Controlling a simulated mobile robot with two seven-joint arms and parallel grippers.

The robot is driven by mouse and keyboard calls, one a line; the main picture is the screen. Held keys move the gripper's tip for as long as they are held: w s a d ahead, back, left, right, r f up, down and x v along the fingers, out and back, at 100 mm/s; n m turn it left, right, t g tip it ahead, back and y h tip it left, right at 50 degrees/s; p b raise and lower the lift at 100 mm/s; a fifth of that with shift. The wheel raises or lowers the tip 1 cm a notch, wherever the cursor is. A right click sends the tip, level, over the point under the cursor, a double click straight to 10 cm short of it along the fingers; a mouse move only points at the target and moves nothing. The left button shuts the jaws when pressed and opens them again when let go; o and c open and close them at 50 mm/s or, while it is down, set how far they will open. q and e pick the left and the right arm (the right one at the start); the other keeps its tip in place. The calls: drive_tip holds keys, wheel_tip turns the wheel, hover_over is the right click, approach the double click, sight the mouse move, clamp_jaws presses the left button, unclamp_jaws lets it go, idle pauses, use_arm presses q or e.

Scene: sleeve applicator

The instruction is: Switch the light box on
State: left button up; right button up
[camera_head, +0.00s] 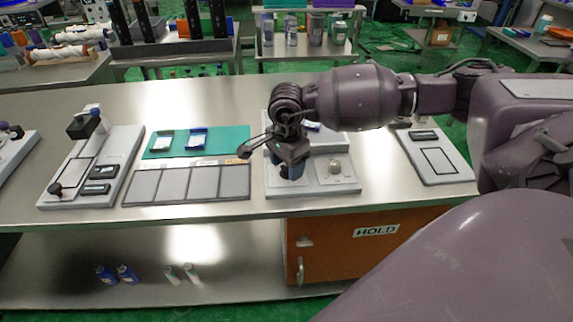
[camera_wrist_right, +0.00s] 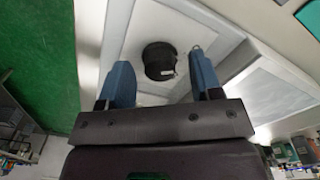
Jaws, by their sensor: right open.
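The pale grey unit that appears to be the light box (camera_head: 310,184) stands at the middle of the bench's front edge. My right gripper (camera_head: 290,170) points down over the unit's left part. Its blue fingers are open on either side of the knob (camera_wrist_right: 159,62); contact cannot be told. My left gripper is out of view.
A four-panel grey tray (camera_head: 190,184) and a teal mat (camera_head: 222,137) with two small frames lie to the left. A grey fixture (camera_head: 100,165) stands further left, another (camera_head: 437,160) to the right. An orange HOLD cabinet (camera_head: 340,260) is below the bench.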

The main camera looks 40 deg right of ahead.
drive_tip(key=shift+f, duration=0.15)
drive_tip(key=c, duration=0.9)
drive_tip(key=shift+c, duration=0.2)
